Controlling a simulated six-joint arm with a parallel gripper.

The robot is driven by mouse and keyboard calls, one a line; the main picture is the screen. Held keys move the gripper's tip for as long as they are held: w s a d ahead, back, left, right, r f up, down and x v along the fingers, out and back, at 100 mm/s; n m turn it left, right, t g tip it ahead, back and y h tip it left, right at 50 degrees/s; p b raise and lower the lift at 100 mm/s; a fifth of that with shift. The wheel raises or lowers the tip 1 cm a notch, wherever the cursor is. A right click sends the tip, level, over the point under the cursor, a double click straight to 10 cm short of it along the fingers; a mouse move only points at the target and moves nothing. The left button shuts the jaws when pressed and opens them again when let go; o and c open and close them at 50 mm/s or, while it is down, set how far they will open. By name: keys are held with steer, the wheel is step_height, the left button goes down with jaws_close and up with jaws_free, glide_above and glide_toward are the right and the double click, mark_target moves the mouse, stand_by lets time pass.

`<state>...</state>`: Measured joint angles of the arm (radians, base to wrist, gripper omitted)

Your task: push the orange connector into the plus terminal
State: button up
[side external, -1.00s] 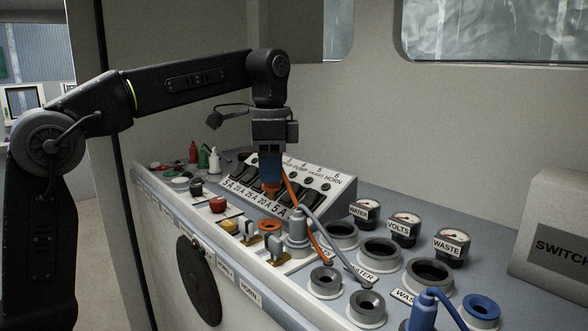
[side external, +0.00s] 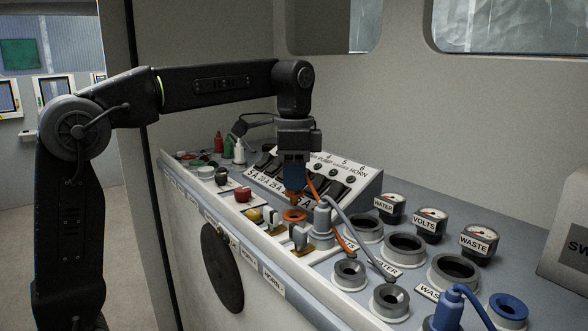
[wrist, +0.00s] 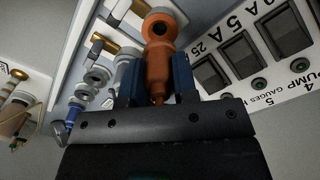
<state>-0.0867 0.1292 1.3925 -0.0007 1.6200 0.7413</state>
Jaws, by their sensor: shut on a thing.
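My gripper (side external: 293,178) points straight down over the panel, its blue fingers shut on the orange connector (side external: 294,196). In the wrist view the connector (wrist: 157,68) sits between the two blue fingers. An orange-ringed terminal (side external: 294,216), which looks like the plus terminal, lies just below the connector's lower end. A small gap seems to show there, but contact is hard to tell. No plus mark is readable. In the wrist view an orange ring (wrist: 160,30) shows around a dark hole at the connector's far end.
A grey connector (side external: 322,222) stands close to the right, with a grey cable. Switches with labels (side external: 325,188) slope up behind my gripper. Grey sockets (side external: 404,246) and a blue connector (side external: 449,310) are further right.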

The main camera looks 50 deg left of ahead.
mark_target(294, 193)
steer(key=shift+f, duration=1.85)
steer(key=shift+f, duration=0.1)
steer(key=o, duration=1)
step_height(294, 193, up, 14)
steer(key=shift+f, duration=0.1)
